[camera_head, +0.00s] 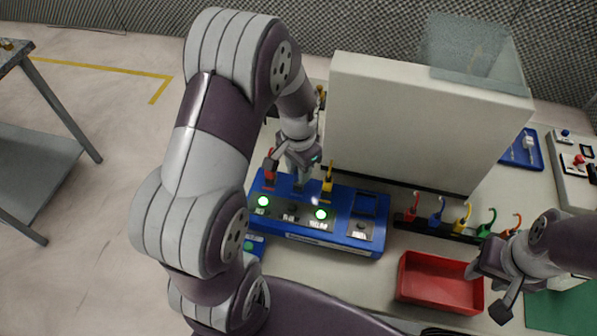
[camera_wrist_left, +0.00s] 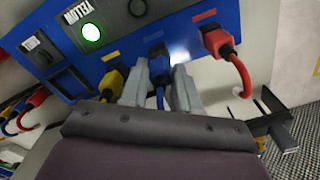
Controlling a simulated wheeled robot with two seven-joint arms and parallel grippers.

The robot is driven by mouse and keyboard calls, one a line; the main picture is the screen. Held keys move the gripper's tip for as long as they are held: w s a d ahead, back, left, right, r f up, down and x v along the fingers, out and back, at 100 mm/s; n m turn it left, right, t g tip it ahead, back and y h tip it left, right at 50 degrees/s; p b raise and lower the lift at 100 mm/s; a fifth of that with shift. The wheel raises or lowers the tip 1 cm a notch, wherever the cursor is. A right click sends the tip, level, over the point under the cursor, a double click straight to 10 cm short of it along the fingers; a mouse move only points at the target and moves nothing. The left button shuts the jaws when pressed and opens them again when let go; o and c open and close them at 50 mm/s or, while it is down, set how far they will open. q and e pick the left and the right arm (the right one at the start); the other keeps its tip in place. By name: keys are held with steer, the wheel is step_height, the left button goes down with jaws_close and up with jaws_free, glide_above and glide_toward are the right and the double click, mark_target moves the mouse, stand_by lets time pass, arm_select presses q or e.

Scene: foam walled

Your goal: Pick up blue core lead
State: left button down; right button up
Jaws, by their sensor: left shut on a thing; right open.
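The blue core lead (camera_wrist_left: 158,76) shows in the left wrist view, between the two fingers of my left gripper (camera_wrist_left: 160,88). Its plug end is at the face of the blue test panel (camera_wrist_left: 185,20); I cannot tell how deep it sits. A yellow lead (camera_wrist_left: 112,80) and a red lead (camera_wrist_left: 222,45) stand on either side of it. In the head view my left gripper (camera_head: 299,178) is over the panel's back edge and mostly hides the blue lead. My right gripper (camera_head: 492,287) is open and empty at the lower right.
A rack (camera_head: 440,227) with several coloured leads stands right of the panel. An empty-looking red tray (camera_head: 440,301) lies in front of it. A large white box (camera_head: 415,120) stands behind. A blue tray (camera_head: 522,151) lies at the far right.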

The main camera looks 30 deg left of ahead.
arm_select(q)
steer(key=r, duration=0.3)
steer(key=shift+d, duration=0.2)
steer(key=d+r+b, duration=0.1)
steer(key=d+r, duration=0.5)
steer(key=d, duration=0.5)
steer(key=shift+w+d+r+b, duration=0.2)
steer(key=shift+w+r+b, duration=0.15)
steer(key=shift+r+b, duration=0.05)
